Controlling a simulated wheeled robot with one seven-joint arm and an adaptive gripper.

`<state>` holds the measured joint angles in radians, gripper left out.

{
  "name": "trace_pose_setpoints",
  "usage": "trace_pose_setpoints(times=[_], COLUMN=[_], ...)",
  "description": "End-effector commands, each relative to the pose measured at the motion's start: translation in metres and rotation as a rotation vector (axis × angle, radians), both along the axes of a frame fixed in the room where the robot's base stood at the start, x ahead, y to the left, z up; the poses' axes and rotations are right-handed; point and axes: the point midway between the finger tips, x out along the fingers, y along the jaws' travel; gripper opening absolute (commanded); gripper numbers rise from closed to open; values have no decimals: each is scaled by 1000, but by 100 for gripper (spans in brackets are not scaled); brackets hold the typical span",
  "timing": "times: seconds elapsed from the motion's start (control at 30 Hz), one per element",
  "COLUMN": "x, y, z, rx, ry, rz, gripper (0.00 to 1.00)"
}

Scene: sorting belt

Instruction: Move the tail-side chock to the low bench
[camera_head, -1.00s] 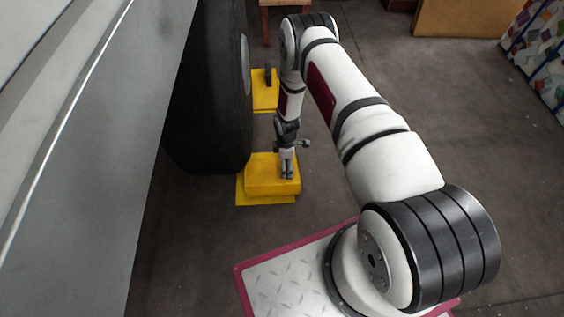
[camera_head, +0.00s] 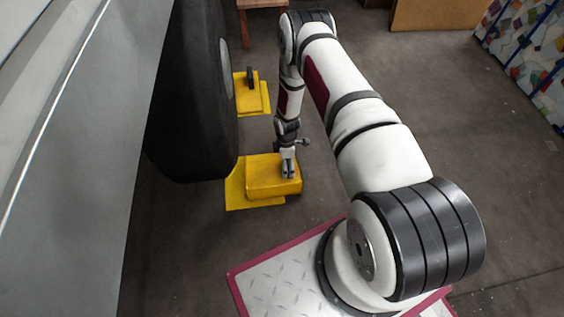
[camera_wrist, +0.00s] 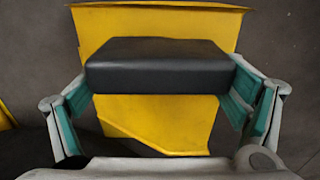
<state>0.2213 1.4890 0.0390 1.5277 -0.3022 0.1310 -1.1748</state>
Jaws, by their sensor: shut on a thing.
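My gripper (camera_head: 288,172) is shut on the near yellow chock (camera_head: 262,178), beside the lower near side of the big dark tyre (camera_head: 190,120). In the wrist view the chock's black handle (camera_wrist: 158,66) sits between the two teal-padded fingers, with the yellow body (camera_wrist: 165,125) below it. I cannot tell whether the chock is clear of the floor. A second yellow chock (camera_head: 243,97) with a black handle stands at the far side of the tyre. A low wooden bench (camera_head: 262,4) shows partly at the top edge.
The grey vehicle side (camera_head: 90,150) fills the left. A brown wooden box or panel (camera_head: 440,14) stands at the back right, with a patterned panel (camera_head: 525,50) at the far right. The floor between my arm and the right side is clear.

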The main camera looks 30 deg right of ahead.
Motion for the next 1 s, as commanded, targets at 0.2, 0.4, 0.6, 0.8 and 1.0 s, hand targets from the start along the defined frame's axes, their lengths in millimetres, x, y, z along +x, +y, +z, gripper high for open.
trace_pose_setpoints(times=[0.2,0.4,0.6,0.8,1.0], x=[-2,-5,-8,-11,-14], y=[-11,-20,-30,-39,-48], z=[2,2,3,4,4], rx=[-1,0,-1,0,-1], ry=[-2,-2,-2,-2,-2], rz=[-1,-2,-1,-1,-1], gripper=[47,47,47,47,47])
